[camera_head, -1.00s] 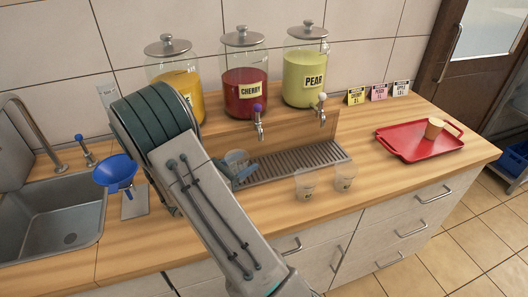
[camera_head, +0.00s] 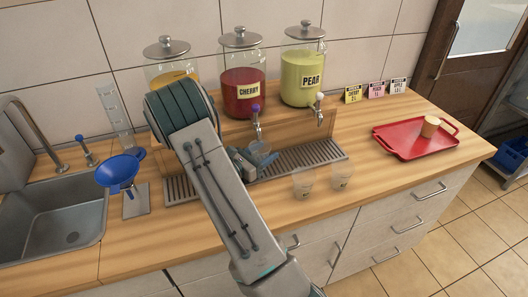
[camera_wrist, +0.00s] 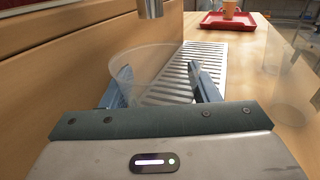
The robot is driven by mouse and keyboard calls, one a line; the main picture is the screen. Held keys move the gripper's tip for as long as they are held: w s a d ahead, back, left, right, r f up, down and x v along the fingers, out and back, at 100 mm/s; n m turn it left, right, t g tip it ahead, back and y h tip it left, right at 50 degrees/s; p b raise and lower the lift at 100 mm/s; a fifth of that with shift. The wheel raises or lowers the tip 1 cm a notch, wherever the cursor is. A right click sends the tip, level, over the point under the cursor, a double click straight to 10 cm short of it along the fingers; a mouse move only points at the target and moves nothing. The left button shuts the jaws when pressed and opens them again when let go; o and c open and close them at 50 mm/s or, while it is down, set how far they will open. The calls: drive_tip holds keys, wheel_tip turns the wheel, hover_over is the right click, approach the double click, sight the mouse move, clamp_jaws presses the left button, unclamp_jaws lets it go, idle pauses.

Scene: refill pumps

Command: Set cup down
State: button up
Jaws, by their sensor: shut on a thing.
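My gripper (camera_head: 250,162) is shut on a clear cup (camera_head: 264,152), holding it over the drip tray and just below the tap of the cherry jar. In the wrist view the cup (camera_wrist: 143,62) sits between the two blue fingers, with a tap spout above its rim. It looks empty. I cannot tell whether its base touches the grated drip tray (camera_head: 290,163). The cherry jar (camera_head: 244,85) holds red liquid. Part of the gripper is hidden behind my arm.
Two clear cups (camera_head: 302,184) stand on the counter in front of the tray. A pear jar (camera_head: 302,80) stands right of the cherry jar. A red tray (camera_head: 398,146) with a tan cup (camera_head: 430,127) lies at right. A blue funnel (camera_head: 118,170) stands by the sink (camera_head: 50,215).

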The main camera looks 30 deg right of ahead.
drive_tip(key=shift+f, duration=0.1)
drive_tip(key=shift+f, duration=0.15)
drive_tip(key=o, duration=0.7)
drive_tip(key=shift+r, duration=0.2)
